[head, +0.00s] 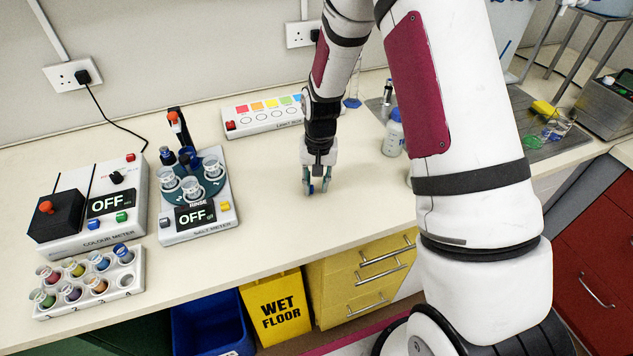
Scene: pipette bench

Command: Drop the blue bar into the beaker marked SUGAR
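My gripper (318,188) points down at the middle of the bench, its fingertips close to the bench top. A little blue-grey shows at the fingertips. I cannot tell whether this is the blue bar or part of the fingers, nor whether they are shut. I do not make out the blue bar elsewhere. Several clear beakers stand on the teal turntable of the salt meter (193,222), left of my gripper. The word RINSE shows at the turntable's front. I cannot read SUGAR on any beaker. My arm hides part of the bench on the right.
The colour meter (120,224) and a white rack (130,291) of coloured vials stand at the left. A light box (263,118) lies behind my gripper. A white bottle with a blue cap (394,138) stands right of it. The bench in front of my gripper is clear.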

